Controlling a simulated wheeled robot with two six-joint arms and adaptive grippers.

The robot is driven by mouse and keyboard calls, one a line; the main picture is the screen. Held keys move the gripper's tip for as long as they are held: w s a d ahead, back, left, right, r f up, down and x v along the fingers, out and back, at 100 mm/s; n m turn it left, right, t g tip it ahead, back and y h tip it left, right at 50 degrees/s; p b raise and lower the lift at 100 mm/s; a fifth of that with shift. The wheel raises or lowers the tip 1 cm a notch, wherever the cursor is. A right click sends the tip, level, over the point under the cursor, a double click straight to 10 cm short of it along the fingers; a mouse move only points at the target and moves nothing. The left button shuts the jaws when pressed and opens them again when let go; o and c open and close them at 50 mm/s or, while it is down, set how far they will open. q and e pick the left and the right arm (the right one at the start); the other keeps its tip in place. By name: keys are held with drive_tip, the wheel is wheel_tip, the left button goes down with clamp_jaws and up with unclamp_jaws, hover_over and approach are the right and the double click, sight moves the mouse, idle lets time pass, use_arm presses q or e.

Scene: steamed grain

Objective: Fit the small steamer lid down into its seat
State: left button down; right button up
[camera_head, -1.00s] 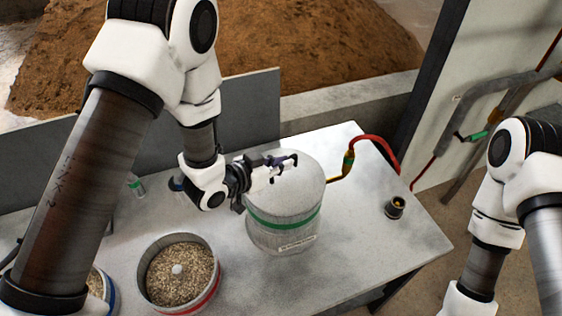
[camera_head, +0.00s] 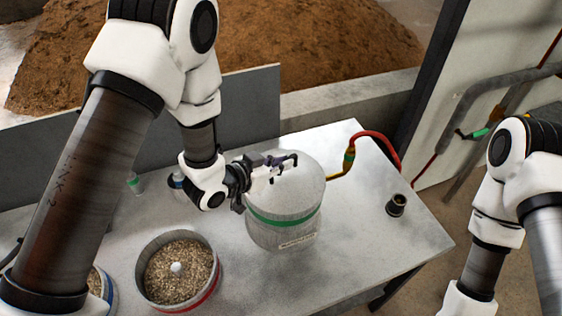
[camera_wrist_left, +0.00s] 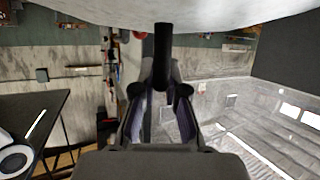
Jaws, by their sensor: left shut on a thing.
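The small steamer lid (camera_head: 307,186) is a pale grey dome above the green-banded steamer body (camera_head: 280,239) on the table. It looks roughly level, but the seam at its seat is too small to judge. My left gripper (camera_head: 284,162) reaches in from the left over the top of the dome and is shut on the lid's handle. In the left wrist view, the fingers (camera_wrist_left: 160,105) close around a dark post (camera_wrist_left: 163,50), with the pale dome surface along the top edge. My right gripper is out of view; only my right arm shows.
A pot of grain with a red band (camera_head: 212,287) stands at the front left, beside a partly hidden blue-banded one (camera_head: 108,287). A small dark cup (camera_head: 396,206) stands to the right. The front right table top is clear.

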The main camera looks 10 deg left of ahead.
use_arm(q)
drive_tip(key=c, duration=1.1)
unclamp_jaws()
drive_tip(key=shift+c, duration=0.2)
drive_tip(key=shift+s, duration=0.1)
